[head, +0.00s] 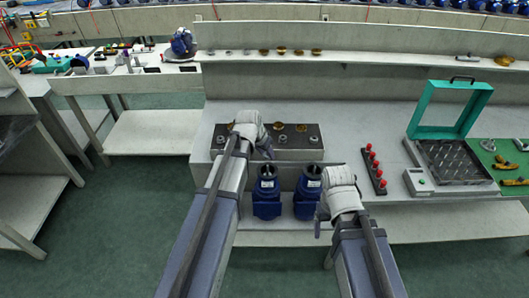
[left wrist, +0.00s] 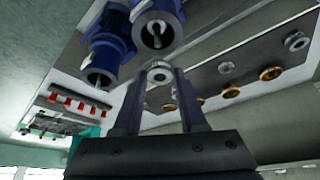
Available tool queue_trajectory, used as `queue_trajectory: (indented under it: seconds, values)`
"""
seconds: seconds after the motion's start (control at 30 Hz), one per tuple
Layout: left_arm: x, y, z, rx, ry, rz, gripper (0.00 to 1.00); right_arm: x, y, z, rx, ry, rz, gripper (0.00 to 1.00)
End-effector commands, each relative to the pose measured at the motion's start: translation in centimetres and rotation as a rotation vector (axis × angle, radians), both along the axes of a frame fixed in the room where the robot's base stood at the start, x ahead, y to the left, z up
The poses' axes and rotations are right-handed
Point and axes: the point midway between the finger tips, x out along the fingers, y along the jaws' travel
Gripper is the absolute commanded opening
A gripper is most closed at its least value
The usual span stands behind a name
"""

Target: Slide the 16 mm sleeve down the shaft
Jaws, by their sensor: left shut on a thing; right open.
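My left gripper (head: 267,152) is above the front edge of the dark ring tray, just behind the left blue pump (head: 266,196). In the left wrist view its two fingers are shut on a silver ring-shaped sleeve (left wrist: 159,74). The sleeve looks apart from the nearer blue pump (left wrist: 153,12), whose shaft (left wrist: 157,36) shows close by. A second blue pump (head: 307,194) stands to the right; it also shows in the left wrist view (left wrist: 104,50). I cannot read the sleeve's size. My right gripper (head: 319,224) is open beside the right pump, mostly hidden by its wrist.
The dark tray (head: 230,152) carries several brass and silver rings. A rack of red-topped pieces (head: 374,170) and a green-lidded box (head: 449,108) stand to the right. A back shelf (head: 380,61) holds more rings. The bench left of the tray is clear.

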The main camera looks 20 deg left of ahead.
Motion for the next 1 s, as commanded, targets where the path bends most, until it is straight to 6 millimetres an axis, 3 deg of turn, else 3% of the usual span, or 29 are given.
queue_trajectory:
  seconds: [0.4,1.0]
  values:
    - [0.0,0.0,-3.2,0.000,0.000,0.001,0.00,0.0,0.0,-3.2,0.000,0.000,0.000,0.76]
    - [0.0,0.0,-3.4,0.000,0.000,0.001,0.00,0.0,0.0,-3.4,0.000,0.000,0.000,0.76]
